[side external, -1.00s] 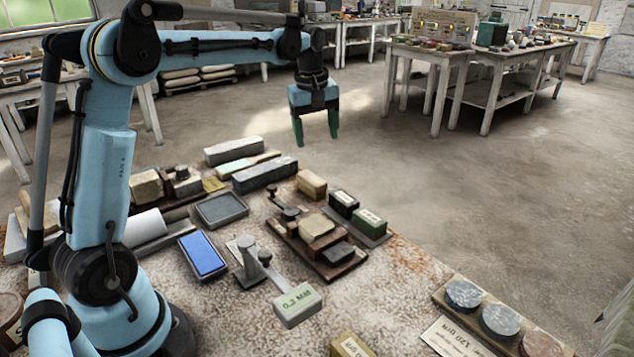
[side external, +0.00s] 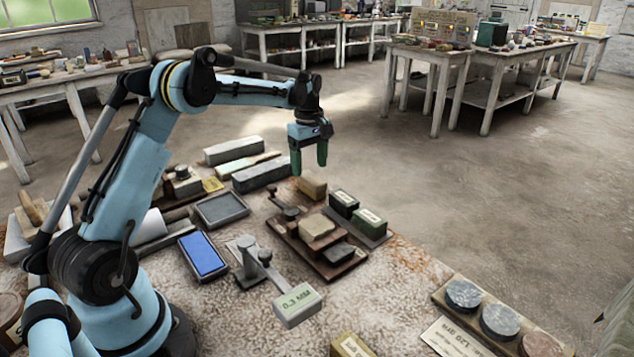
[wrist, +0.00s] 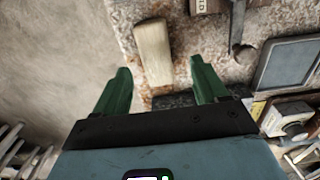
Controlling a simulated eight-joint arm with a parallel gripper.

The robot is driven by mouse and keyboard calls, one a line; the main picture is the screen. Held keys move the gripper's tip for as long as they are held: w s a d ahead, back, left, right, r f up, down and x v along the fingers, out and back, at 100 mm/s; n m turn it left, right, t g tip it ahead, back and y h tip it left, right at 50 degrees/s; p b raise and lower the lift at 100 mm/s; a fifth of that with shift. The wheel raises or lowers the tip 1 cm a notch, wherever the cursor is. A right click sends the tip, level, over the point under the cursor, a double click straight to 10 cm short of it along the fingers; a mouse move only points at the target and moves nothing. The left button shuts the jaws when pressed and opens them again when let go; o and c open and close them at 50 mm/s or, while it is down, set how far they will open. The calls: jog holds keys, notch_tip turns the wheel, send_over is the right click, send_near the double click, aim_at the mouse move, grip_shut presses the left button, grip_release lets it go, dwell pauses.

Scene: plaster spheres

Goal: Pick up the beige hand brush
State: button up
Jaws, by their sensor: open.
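The beige hand brush (side external: 312,186) looks like a plain beige block lying near the far edge of the table in the side external view. It also shows in the wrist view (wrist: 153,52), long side running up the picture, beyond the fingertips and between their lines. My gripper (side external: 309,168) has green fingers pointing down and hangs just above the brush, slightly to its left in the side view. In the wrist view my gripper (wrist: 160,68) is open, with nothing between the fingers. Any bristles on the brush cannot be made out.
A long grey block (side external: 262,175) lies left of the brush. A brown board (side external: 342,268) with several blocks is in front of it. Black and green boxes (side external: 370,220) stand to the right. A shallow grey tray (side external: 220,209) lies further left. Bare floor is beyond the table edge.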

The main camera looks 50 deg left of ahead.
aim_at(312, 177)
jog(key=shift+w+f, duration=0.15)
jog(key=shift+f, duration=1.2)
jog(key=shift+w+f, duration=0.1)
jog(key=shift+f, duration=1.2)
jog(key=shift+c, duration=0.3)
jog(key=c, duration=1)
jog(key=shift+r, duration=0.15)
jog(key=r, duration=0.4)
jog(key=shift+d+r, duration=0.15)
jog(key=shift+d, duration=0.15)
jog(key=d+r, duration=0.2)
jog(key=d, duration=0.1)
jog(key=s+d+r, duration=0.1)
jog(key=d+r, duration=0.1)
jog(key=d, duration=0.2)
jog(key=d+r, duration=0.2)
jog(key=d, duration=0.2)
jog(key=shift+s+r, duration=0.2)
jog(key=shift+s, duration=0.1)
